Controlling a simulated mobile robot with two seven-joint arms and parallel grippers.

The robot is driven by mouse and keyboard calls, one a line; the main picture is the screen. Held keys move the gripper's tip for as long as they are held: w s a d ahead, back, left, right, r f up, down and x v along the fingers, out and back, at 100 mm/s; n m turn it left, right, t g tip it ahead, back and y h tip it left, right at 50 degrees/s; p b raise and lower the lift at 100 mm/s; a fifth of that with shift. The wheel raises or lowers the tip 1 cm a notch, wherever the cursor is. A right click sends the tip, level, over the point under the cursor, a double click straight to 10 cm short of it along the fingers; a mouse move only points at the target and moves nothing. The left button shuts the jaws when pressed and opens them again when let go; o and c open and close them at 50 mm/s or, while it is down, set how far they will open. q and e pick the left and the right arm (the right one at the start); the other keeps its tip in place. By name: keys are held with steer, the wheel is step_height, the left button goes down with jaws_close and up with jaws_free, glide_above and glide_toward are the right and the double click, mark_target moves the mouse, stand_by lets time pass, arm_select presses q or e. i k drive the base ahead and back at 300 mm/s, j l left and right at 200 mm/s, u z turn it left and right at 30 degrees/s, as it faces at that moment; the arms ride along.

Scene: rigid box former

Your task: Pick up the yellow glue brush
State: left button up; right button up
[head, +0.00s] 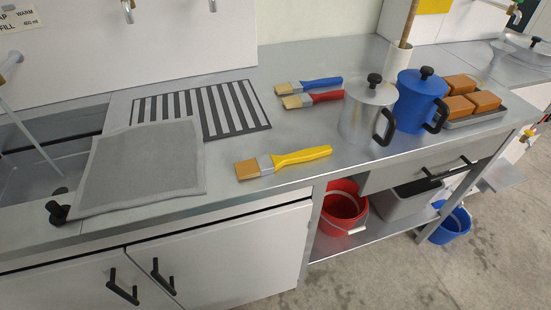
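The yellow glue brush (301,156) lies flat on the grey metal worktop near its front edge. Its yellow handle points right and its tan bristles (247,169) point left, with a silver ferrule between. Nothing covers it or touches it from above. Neither my left nor my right gripper shows in the head view.
A blue brush (321,83) and a red brush (327,97) lie behind it. A silver pot (366,112) and a blue pot (420,101) stand to the right. A grey cloth (142,165) lies left, beside a striped rack (202,109). Worktop around the yellow brush is clear.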

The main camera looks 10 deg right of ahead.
mark_target(262, 165)
steer(key=l+u, duration=0.85)
steer(key=l, duration=0.3)
steer(key=k+l+u, duration=0.15)
steer(key=l+u, duration=0.3)
steer(key=l, duration=0.1)
